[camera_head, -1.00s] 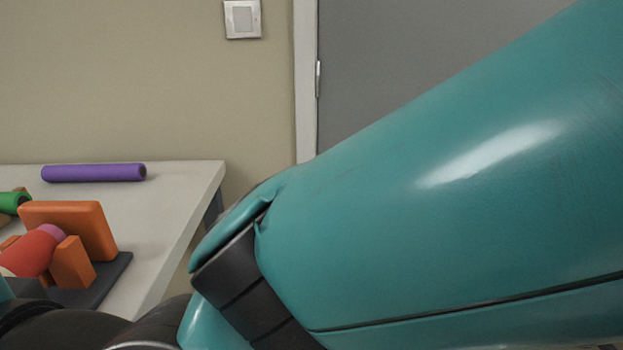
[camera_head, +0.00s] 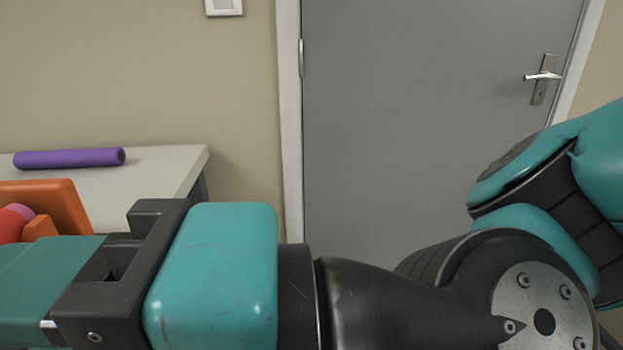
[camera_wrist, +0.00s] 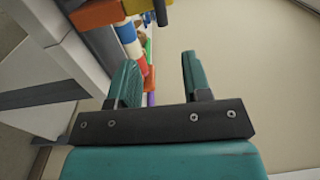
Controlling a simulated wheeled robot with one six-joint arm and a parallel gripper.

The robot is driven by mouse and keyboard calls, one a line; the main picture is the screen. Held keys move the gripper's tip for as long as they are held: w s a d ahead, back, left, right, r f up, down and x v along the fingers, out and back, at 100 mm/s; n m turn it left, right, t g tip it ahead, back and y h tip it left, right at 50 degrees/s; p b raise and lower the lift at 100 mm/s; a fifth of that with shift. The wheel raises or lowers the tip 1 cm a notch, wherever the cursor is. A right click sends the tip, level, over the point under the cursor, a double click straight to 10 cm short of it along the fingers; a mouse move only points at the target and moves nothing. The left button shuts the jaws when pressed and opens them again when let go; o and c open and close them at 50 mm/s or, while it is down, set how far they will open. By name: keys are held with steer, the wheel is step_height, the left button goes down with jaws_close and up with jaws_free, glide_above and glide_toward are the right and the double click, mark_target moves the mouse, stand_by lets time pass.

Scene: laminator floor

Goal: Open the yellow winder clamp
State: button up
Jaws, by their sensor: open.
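My gripper (camera_wrist: 160,66) is open and empty in the wrist view, its two teal fingers apart. In the head view its dark body and a teal finger show at the lower left, and the fingertips run out of the picture. A yellow part (camera_wrist: 138,6) shows at the top edge of the wrist view, beyond the fingers and apart from them. It is cut off by the frame, so I cannot tell whether it is the winder clamp or how it stands. No yellow clamp shows in the head view.
An orange stand (camera_head: 62,205) with a red roll (camera_head: 12,225) is on the light table (camera_head: 165,165), partly behind my gripper. A purple roll (camera_head: 70,158) lies near the back edge. A grey door (camera_head: 420,120) stands right of the table.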

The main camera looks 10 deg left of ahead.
steer(key=shift+v, duration=1.7)
steer(key=w+d+f+n+t+h, duration=0.1)
steer(key=w+d+f+h, duration=0.35)
steer(key=d, duration=0.35)
steer(key=w+d+f+n+t+h, duration=0.25)
steer(key=d+f+h, duration=0.2)
steer(key=d, duration=0.35)
steer(key=w+d+f+n+t+h, duration=0.1)
steer(key=w+d+f+h, duration=0.35)
steer(key=d, duration=0.25)
step_height(320, 180, up, 23)
steer(key=s+p, duration=0.1)
steer(key=p, duration=2.1)
steer(key=shift+d+f, duration=0.25)
steer(key=shift+d, duration=0.25)
steer(key=shift+s, duration=0.1)
steer(key=shift+a, duration=0.1)
